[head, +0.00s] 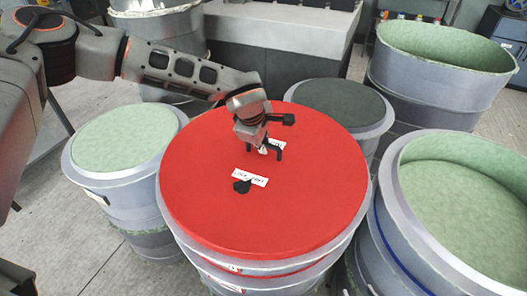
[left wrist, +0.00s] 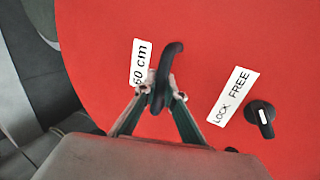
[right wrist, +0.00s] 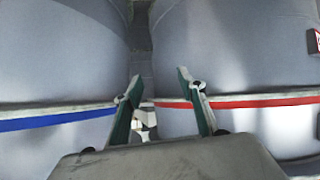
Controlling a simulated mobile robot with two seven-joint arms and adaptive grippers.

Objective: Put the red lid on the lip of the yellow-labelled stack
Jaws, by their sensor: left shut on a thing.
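The red lid (head: 210,195) is a large flat disc, within the grey rim of the middle stack (head: 172,218). I cannot tell whether it rests fully there. My left gripper (head: 264,146) is shut on the lid's black bar handle, which also shows in the left wrist view (left wrist: 173,52). A black knob (left wrist: 261,113) sits beside a LOCK/FREE label (left wrist: 233,95) on the lid; its setting is unclear. My right gripper (right wrist: 160,88) is open and empty in the right wrist view, facing grey mould walls. I see no clear yellow label on any stack.
A pale-green-topped stack (head: 123,140) stands left. A dark-topped stack (head: 339,104) stands behind the lid. Open green-lined moulds stand right (head: 470,195) and back right (head: 445,48). A blue band (right wrist: 58,120) and a red band (right wrist: 265,101) ring neighbouring moulds. Gaps between stacks are narrow.

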